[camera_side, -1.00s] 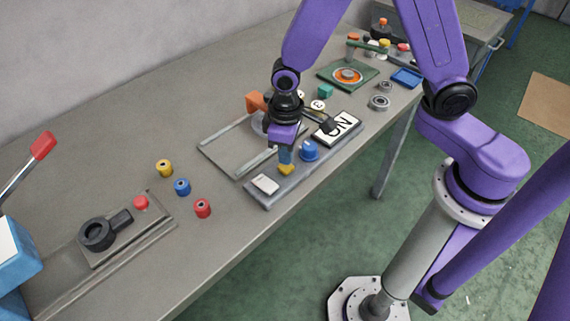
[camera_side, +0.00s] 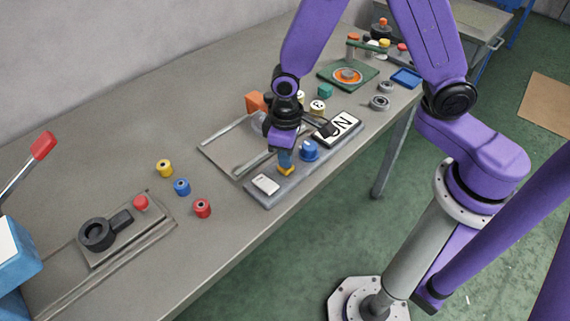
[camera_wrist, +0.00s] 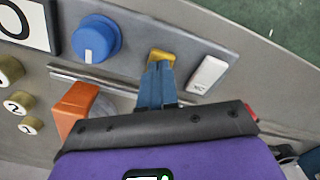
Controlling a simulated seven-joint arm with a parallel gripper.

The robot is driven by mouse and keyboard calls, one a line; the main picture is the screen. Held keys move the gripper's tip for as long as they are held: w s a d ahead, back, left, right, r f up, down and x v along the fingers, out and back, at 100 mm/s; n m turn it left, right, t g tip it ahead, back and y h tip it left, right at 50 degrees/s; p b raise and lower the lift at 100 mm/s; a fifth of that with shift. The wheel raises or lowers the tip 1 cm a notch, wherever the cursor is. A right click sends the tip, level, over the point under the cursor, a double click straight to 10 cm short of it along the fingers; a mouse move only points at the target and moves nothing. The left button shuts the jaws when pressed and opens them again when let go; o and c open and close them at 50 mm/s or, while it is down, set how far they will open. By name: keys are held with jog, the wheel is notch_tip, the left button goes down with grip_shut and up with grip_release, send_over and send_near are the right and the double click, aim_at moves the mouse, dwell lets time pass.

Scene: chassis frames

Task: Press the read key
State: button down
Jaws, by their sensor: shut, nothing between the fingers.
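A grey panel (camera_side: 257,197) lies along the table's front edge. It carries a white rectangular key (camera_side: 265,184), a small yellow key (camera_side: 286,171), a blue knob (camera_side: 309,151) and a white display plate with large black letters (camera_side: 340,127). My gripper (camera_side: 286,165) points down, shut and empty, with its blue fingertips right at the yellow key. In the wrist view the fingertips (camera_wrist: 160,66) cover part of the yellow key (camera_wrist: 161,54). The white key (camera_wrist: 208,74) is beside them with tiny unreadable print. I cannot tell whether the fingertips touch the yellow key or which key is named read.
An orange block (camera_side: 255,102) and several round number tokens (camera_wrist: 18,102) lie behind the panel. Yellow, blue and red cylinders (camera_side: 202,208) stand to the left. A red-handled lever (camera_side: 42,146) is at far left. The table between is clear.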

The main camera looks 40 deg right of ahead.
jog(key=shift+f, duration=0.5)
jog(key=shift+r, duration=1.05)
jog(key=shift+r, duration=2.5)
